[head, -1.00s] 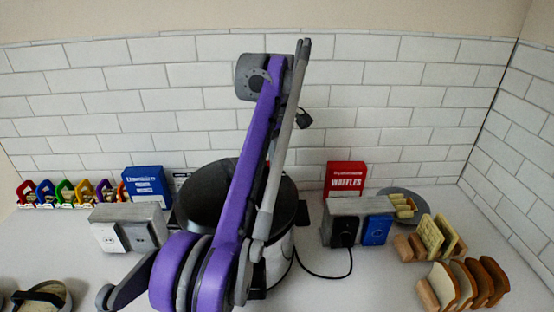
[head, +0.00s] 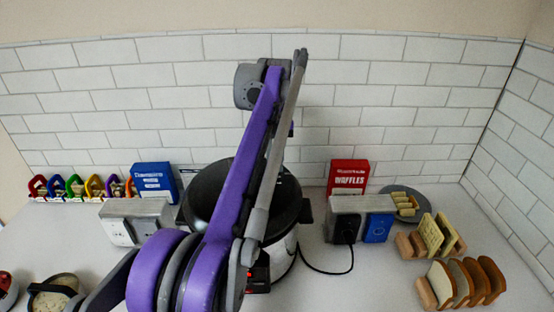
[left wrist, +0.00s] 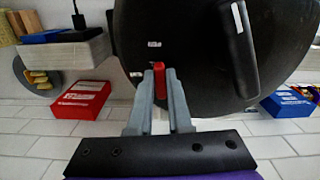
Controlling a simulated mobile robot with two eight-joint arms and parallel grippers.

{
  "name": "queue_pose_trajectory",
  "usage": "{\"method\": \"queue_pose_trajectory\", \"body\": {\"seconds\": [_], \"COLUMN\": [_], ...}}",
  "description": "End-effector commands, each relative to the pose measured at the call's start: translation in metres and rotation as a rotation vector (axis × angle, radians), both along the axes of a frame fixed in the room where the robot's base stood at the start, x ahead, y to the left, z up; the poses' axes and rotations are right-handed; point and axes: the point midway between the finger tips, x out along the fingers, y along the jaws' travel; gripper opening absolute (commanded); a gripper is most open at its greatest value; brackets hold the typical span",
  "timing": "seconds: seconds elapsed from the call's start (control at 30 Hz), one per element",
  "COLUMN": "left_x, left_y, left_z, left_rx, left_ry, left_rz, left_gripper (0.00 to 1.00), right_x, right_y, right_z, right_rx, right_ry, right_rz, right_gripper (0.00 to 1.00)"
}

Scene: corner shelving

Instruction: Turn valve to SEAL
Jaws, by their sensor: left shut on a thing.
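The black pressure cooker (head: 207,190) stands on the counter, partly hidden behind my purple arm in the head view. The left wrist view shows its dark lid (left wrist: 190,60) close up, with a black handle (left wrist: 240,50) and small white labels. A small red valve (left wrist: 159,78) is on the lid near its edge. My left gripper (left wrist: 160,76) is shut on the red valve, a finger on each side. The label texts are too small to read. The left fingers are hidden in the head view. My right gripper is in neither view.
A blue box (head: 154,180) and a red waffles box (head: 348,176) stand along the tiled wall. Grey outlet blocks (head: 345,204) flank the cooker, with a black cord (head: 325,272) on the right. Bread slices (head: 466,280) stand in a rack at right.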

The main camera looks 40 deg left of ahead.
Motion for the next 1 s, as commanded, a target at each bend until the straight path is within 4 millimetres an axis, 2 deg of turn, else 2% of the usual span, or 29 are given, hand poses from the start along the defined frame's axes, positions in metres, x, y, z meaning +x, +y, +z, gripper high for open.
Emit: {"method": "queue_pose_trajectory", "body": {"seconds": [0.3,0.77,0.8,0.93,1.0], "left_x": [-0.0016,-0.0018,-0.0017,-0.0018,-0.0018], "left_y": [0.0021,0.0025,0.0024,0.0023,0.0023], "left_z": [0.0008,0.0004,0.0004,0.0003,0.0003], "left_rx": [0.001,0.001,0.001,0.001,0.001], "left_ry": [-0.002,-0.001,-0.001,-0.001,-0.001], "left_rz": [-0.094,-0.108,-0.108,-0.107,-0.107], "left_gripper": [0.00,0.00,0.21,0.44,0.47], "right_x": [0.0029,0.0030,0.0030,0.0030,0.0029], "right_y": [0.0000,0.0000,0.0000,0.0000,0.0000], "right_z": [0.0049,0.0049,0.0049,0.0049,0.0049], "right_rx": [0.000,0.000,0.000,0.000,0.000], "right_ry": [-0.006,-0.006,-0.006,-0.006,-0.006], "right_rz": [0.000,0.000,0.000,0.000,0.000], "right_gripper": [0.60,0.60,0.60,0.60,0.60]}}
